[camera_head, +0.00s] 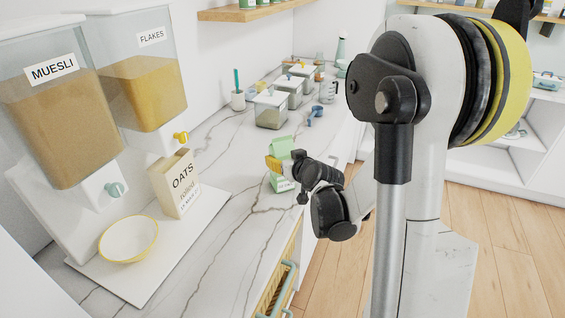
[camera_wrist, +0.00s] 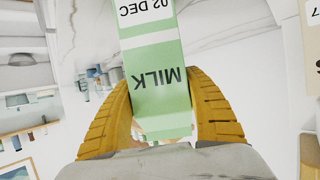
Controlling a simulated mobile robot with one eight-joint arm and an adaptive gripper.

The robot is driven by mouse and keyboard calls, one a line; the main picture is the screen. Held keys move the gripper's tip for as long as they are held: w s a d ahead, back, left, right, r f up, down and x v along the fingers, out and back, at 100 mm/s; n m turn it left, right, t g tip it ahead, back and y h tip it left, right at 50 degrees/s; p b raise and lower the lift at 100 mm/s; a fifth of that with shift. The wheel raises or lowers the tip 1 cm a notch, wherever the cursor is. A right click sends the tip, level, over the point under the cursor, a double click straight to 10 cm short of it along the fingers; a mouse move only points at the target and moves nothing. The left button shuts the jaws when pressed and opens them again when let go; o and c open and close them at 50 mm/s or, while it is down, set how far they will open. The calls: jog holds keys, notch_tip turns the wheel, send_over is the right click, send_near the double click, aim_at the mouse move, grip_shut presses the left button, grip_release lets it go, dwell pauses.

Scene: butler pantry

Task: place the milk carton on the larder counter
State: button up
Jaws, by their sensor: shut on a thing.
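The milk carton (camera_head: 283,146) is green and white with a gabled top. It is at the front edge of the marble counter (camera_head: 222,150) in the head view, partly hidden by my gripper (camera_head: 273,164). In the wrist view the milk carton (camera_wrist: 162,90) fills the middle, its "MILK" label upside down. The yellow ridged fingers of my gripper (camera_wrist: 162,115) press on both sides of it. My gripper is shut on the carton. I cannot tell whether the carton's base touches the counter.
An oats box (camera_head: 175,184), a bowl (camera_head: 129,240) and muesli (camera_head: 75,130) and flakes (camera_head: 145,90) dispensers stand at the left. Lidded containers (camera_head: 271,109), a cup (camera_head: 238,100) and small blue items (camera_head: 316,116) stand farther back. Bare marble lies between them.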

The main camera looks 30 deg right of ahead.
jog(key=shift+f, duration=0.15)
jog(key=o, duration=1.4)
